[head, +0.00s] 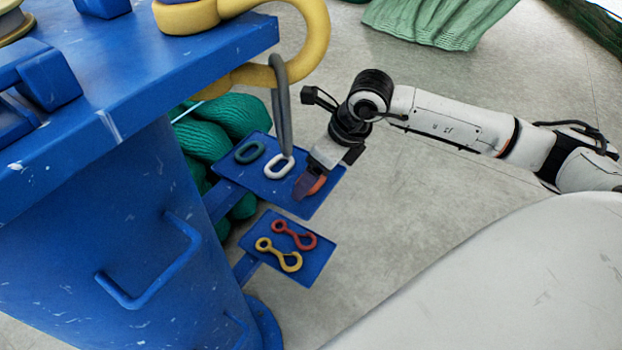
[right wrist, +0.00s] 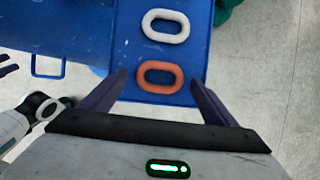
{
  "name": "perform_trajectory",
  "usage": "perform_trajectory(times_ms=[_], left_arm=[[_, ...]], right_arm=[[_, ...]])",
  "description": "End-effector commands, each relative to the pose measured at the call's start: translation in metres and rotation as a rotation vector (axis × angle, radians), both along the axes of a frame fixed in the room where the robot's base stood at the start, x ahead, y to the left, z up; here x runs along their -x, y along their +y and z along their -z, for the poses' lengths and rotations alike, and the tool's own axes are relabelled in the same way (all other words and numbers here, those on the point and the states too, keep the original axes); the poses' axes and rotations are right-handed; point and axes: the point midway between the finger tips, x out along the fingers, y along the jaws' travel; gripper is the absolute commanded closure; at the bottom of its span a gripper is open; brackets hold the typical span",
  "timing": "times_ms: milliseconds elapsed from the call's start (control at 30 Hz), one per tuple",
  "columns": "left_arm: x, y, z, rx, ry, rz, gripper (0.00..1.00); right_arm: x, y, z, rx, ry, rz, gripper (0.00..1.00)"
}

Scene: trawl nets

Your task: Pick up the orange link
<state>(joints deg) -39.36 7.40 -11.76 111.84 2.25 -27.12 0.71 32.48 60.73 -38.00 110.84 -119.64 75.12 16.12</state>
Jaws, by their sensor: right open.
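The orange link (right wrist: 160,77) is an oval ring lying flat on a blue shelf plate (right wrist: 121,60). In the right wrist view it lies ahead of and between the fingers of my right gripper (right wrist: 157,95), which is open and empty. In the head view the right gripper (head: 307,187) reaches down over the plate, and its fingers hide most of the orange link (head: 318,184). I cannot tell the exact height of the fingers above the link. My left gripper is not in view in the head view.
A white link (head: 279,166) and a green link (head: 250,152) share the plate. A grey hanging link (head: 282,105) is close by my right gripper. Clear floor lies to the right.

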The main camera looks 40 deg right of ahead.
Motion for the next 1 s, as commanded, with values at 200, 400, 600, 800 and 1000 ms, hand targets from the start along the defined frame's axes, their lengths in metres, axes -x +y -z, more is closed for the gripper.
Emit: perform_trajectory(times_ms=[200,400,600,800,1000], left_arm=[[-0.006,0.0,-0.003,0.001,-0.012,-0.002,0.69],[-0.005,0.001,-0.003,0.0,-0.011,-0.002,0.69],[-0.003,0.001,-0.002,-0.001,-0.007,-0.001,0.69],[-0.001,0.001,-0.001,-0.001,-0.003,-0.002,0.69],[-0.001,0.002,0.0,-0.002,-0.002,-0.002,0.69]], right_arm=[[-0.001,0.0,0.004,0.0,0.0,-0.001,0.19],[-0.001,0.0,0.004,0.001,0.001,-0.001,0.44],[-0.002,0.001,0.002,0.001,-0.002,-0.001,0.7],[-0.002,0.0,0.0,0.0,-0.003,-0.001,0.7],[-0.003,0.0,-0.027,0.001,-0.007,0.0,0.7]])
